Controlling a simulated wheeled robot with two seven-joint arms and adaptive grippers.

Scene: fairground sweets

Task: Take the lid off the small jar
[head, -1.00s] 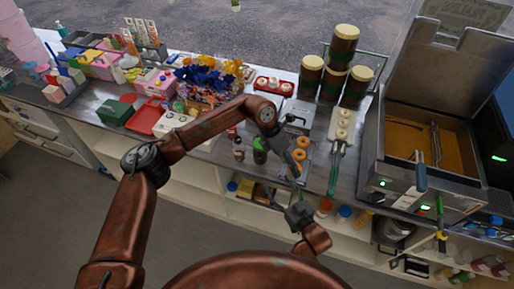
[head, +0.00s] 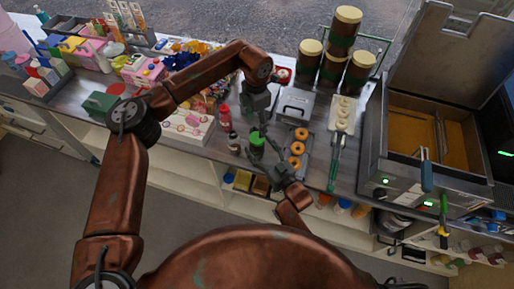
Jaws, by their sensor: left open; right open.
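A small dark jar with a green lid (head: 256,139) stands near the counter's front edge; it looks like the small jar, with the lid on. My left gripper (head: 263,126) is open and points down just above and beside the green lid. My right gripper (head: 266,152) is open, lower down and close to the jar's right side. I cannot tell whether either gripper touches the jar. The fingers partly hide the jar's right side.
A small dark bottle (head: 234,143) and a red bottle (head: 225,116) stand left of the jar. A tray of orange rings (head: 297,149) lies close on the right, with a grey metal box (head: 295,105) behind. The counter's front edge is near.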

